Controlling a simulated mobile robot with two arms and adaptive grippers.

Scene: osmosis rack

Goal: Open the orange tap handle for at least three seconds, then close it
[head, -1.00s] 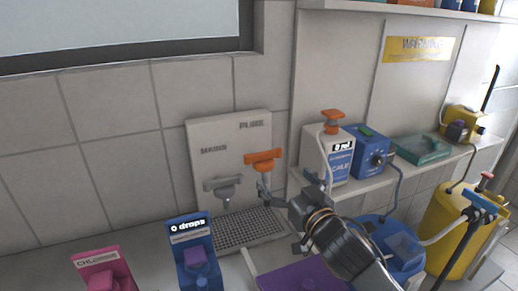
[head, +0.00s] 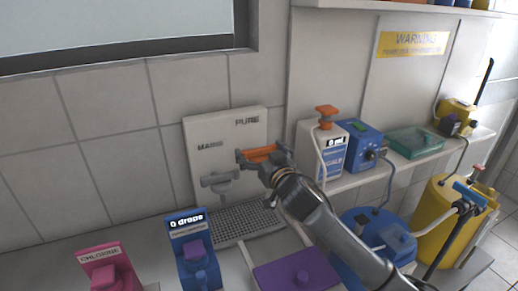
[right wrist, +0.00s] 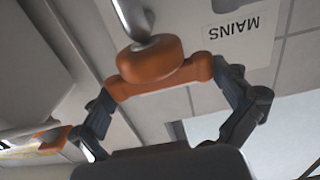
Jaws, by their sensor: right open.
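The orange tap handle (head: 262,153) sits on the white panel (head: 228,127) under the word PURE. A grey tap handle (head: 219,181) is to its left under MAINS. My right gripper (head: 262,156) is at the orange handle, with its fingers on either side of it. In the right wrist view the open fingers of the right gripper (right wrist: 175,108) span the orange handle (right wrist: 155,75), one near each end. I cannot tell whether both fingers touch it. The handle's lower part is partly hidden by my gripper in the head view. My left gripper is not in view.
A blue dispenser (head: 190,248) reading 0 drops and a pink one (head: 108,268) stand in front. A purple tray (head: 298,272) lies below my arm. A white bottle with an orange pump (head: 322,148) and a blue device (head: 362,148) stand on the shelf to the right.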

